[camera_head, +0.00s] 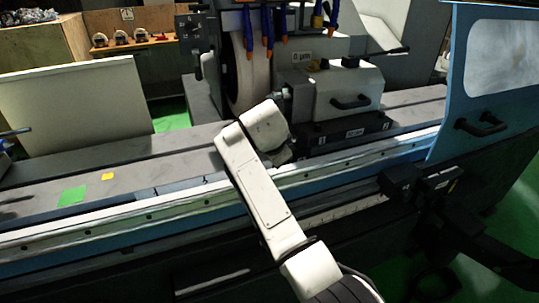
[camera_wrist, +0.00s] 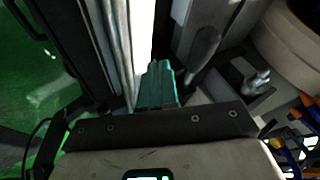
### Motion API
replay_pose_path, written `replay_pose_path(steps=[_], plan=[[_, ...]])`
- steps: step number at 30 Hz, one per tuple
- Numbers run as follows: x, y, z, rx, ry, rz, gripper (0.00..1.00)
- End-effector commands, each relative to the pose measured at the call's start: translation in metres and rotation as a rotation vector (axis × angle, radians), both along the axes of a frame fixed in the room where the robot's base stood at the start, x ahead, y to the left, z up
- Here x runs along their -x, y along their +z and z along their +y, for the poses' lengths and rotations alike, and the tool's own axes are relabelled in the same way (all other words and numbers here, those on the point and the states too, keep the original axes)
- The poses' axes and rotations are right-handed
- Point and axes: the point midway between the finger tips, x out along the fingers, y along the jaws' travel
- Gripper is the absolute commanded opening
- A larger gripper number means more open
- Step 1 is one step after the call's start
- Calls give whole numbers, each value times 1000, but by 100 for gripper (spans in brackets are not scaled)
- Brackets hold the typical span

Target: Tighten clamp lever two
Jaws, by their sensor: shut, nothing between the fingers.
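My gripper shows in the wrist view as teal fingers (camera_wrist: 158,85), closed together with nothing visible between them. The fingertips are over the edge of the machine bed, close to a bright rail. A dark rounded lever-like part (camera_wrist: 203,46) is just beyond and to the right of the fingers, apart from them. A bare metal knob or lever (camera_wrist: 256,82) is further right. I cannot tell which of these, if either, is clamp lever two. In the head view my arm covers the gripper and the spot in front of the grey headstock (camera_head: 345,82).
A blue door (camera_head: 448,100) with a black handle (camera_head: 482,125) stands at the right. A grinding wheel (camera_head: 247,75) and blue hoses (camera_head: 268,28) are behind my arm. The bed at left is clear apart from green (camera_head: 72,196) and yellow (camera_head: 107,177) patches.

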Motion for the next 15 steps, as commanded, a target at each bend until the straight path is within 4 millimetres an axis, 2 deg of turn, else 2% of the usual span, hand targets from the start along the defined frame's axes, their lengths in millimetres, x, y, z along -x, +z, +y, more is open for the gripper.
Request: replay_pose_path(steps=[15], plan=[[44,64,17,-2,0,-6,0]])
